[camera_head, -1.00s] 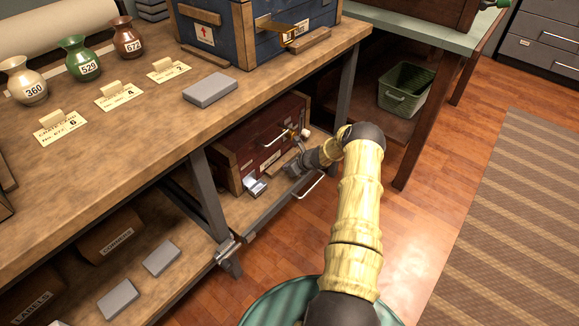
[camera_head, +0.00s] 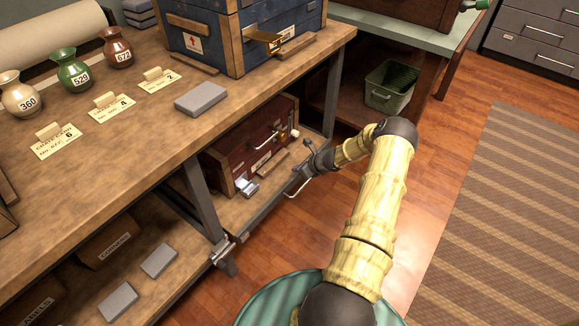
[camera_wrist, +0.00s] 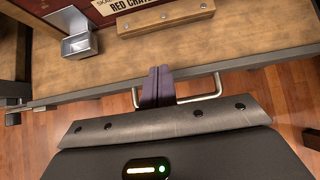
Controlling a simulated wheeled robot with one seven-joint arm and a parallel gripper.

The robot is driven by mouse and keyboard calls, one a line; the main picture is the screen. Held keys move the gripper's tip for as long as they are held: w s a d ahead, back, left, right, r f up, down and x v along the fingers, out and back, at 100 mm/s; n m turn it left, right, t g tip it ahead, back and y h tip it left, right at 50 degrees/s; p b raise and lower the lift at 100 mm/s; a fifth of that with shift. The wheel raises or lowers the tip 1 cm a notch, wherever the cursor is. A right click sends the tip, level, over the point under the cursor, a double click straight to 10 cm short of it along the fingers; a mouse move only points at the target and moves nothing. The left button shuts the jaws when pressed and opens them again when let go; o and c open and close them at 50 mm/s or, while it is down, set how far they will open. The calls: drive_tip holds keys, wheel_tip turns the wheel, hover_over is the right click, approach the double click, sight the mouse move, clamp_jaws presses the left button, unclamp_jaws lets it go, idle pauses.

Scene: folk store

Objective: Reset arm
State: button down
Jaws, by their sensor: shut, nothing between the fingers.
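My arm reaches forward from the lower right in the head view, and my gripper (camera_head: 304,172) is at the front edge of the workbench's lower shelf. In the wrist view my gripper (camera_wrist: 158,84) shows its dark fingers pressed together with nothing between them. A red-brown crate (camera_head: 255,142) with a metal handle stands on the lower shelf just beyond the gripper, apart from it. In the wrist view only the base of the crate shows, with a label (camera_wrist: 120,5), a wooden block (camera_wrist: 165,18) and a metal cup-like fitting (camera_wrist: 80,45).
A metal bar handle (camera_wrist: 205,98) projects at the shelf edge close to the fingers. The worktop (camera_head: 150,130) above carries three numbered vases, cards, a grey block (camera_head: 201,98) and a blue crate (camera_head: 245,35). A green basket (camera_head: 389,88) stands behind. Floor to the right is clear.

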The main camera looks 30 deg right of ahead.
drive_tip(key=v, duration=0.2)
drive_tip(key=shift+s+r, duration=0.2)
drive_tip(key=shift+s, duration=0.05)
idle(0.3)
